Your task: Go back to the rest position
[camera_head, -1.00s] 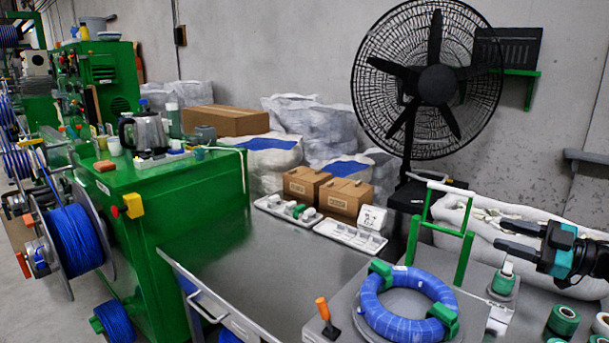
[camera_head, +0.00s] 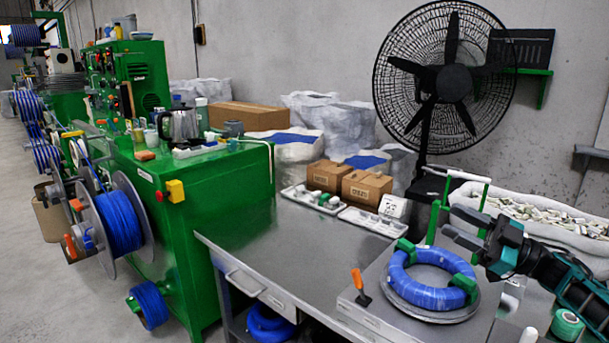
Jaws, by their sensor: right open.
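My right gripper (camera_head: 462,226) comes in from the right with its two dark fingers apart and nothing between them. It is above and to the right of the blue cable coil (camera_head: 408,291), near the green stand (camera_head: 433,222). The coil lies flat on a round grey plate (camera_head: 434,313), with green clamps (camera_head: 405,250) around its ring. My left gripper is not in the picture.
The metal table (camera_head: 252,238) has a bare stretch left of the coil, and an orange-handled tool (camera_head: 358,281) stands beside it. White trays (camera_head: 369,221) and cardboard boxes (camera_head: 366,188) are at the back. A green machine (camera_head: 190,190) stands left, and a large fan (camera_head: 452,82) behind.

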